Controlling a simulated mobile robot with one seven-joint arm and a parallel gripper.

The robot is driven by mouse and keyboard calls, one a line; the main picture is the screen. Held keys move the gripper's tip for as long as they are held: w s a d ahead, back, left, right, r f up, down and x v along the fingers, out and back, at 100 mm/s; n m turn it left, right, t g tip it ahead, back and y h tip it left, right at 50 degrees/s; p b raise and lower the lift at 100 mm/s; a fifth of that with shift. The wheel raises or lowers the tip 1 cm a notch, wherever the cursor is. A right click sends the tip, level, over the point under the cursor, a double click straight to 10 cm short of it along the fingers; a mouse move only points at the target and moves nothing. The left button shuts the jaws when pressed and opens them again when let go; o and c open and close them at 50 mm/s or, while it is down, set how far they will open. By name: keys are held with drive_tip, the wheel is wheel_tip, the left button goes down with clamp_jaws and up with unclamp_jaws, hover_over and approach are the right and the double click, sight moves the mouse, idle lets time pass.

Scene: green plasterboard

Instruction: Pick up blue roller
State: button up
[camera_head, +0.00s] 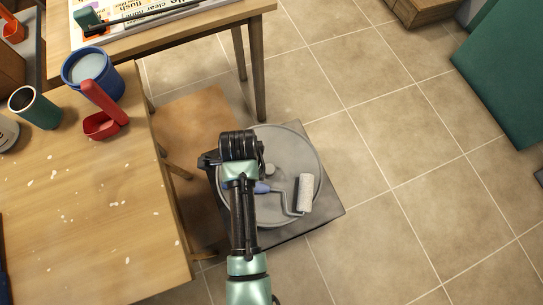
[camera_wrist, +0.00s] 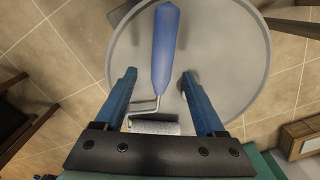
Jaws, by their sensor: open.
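The blue roller has a blue handle, a bent metal rod and a pale speckled roller sleeve (camera_head: 305,194). It lies on a round grey lid-like surface (camera_head: 300,155) on top of a dark square stand. In the wrist view its blue handle (camera_wrist: 165,50) points away and its sleeve (camera_wrist: 154,127) lies across near my gripper's base. My gripper (camera_wrist: 158,82) is open, with a blue finger on each side of the roller and nothing between them clearly touched. In the head view my arm hides the end of the handle.
A wooden table (camera_head: 80,220) at the left holds a blue bucket (camera_head: 92,72), a red tool (camera_head: 104,112) and a dark green cup (camera_head: 36,108). Another wooden table (camera_head: 180,28) stands behind. Tiled floor (camera_head: 400,150) is open at the right, with a green board (camera_head: 505,75).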

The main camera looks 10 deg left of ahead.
sight(266, 191)
wheel_tip(266, 191, down, 4)
drive_tip(key=shift+w+f, duration=0.15)
drive_tip(key=shift+f, duration=0.1)
clamp_jaws()
idle(0.3)
